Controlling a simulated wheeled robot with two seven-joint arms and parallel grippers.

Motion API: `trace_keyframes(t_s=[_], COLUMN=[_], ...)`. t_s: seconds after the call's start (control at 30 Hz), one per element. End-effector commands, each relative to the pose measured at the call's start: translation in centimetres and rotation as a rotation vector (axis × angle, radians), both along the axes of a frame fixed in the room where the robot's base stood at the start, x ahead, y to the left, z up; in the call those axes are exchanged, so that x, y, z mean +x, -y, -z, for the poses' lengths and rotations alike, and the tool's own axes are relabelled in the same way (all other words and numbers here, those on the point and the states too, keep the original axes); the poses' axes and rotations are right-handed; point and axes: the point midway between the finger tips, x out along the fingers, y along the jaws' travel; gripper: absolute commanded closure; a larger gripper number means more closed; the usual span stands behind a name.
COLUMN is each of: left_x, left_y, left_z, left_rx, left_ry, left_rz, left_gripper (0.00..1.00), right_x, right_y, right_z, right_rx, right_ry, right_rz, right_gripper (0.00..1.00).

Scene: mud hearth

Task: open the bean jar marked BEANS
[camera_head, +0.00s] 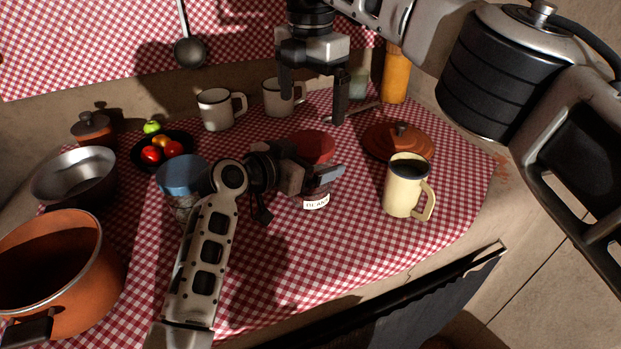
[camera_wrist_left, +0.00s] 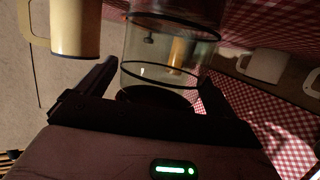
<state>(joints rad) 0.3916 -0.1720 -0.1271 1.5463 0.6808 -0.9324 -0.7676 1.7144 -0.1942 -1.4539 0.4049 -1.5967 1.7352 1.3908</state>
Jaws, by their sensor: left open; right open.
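The bean jar (camera_head: 316,203), with a white label that partly reads BEANS, stands on the checked cloth. Its red lid (camera_head: 313,146) is on top. My left gripper (camera_head: 300,190) is open at the jar's side, with a finger to either side of it, and hides much of its body. In the left wrist view the clear glass jar (camera_wrist_left: 170,50) shows between the open fingers; whether they touch it I cannot tell. My right gripper (camera_head: 313,108) is open and empty, pointing down above and behind the red lid.
A blue-lidded jar (camera_head: 183,174) stands left, partly behind my left arm. A cream mug (camera_head: 402,188) and a terracotta lid (camera_head: 399,141) are to the right. Two enamel mugs (camera_head: 216,110) and an orange bottle (camera_head: 396,75) stand behind. The cloth in front is clear.

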Motion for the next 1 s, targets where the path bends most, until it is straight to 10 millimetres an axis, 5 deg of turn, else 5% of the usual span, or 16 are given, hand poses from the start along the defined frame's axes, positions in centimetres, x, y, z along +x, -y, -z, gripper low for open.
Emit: trace_keyframes(t_s=[0.23, 0.57, 0.83, 1.0], left_x=[0.0, 0.0, 0.0, 0.0], left_y=[0.0, 0.0, 0.0, 0.0], left_z=[0.0, 0.0, 0.0, 0.1], left_rx=[0.000, 0.001, 0.002, 0.002], left_ry=[0.000, 0.000, 0.000, 0.000], left_rz=[-0.001, -0.001, -0.001, -0.001], left_gripper=[0.06, 0.96, 0.96, 0.96], right_x=[0.0, 0.0, 0.0, 0.0], right_y=[0.0, 0.0, 0.1, 0.2], right_z=[0.0, 0.0, 0.2, 2.2], right_rx=[0.000, -0.001, 0.003, 0.004], right_ry=[0.000, 0.001, 0.001, -0.002], right_rz=[0.000, 0.000, -0.001, 0.000], right_gripper=[0.00, 0.00, 0.00, 0.00])
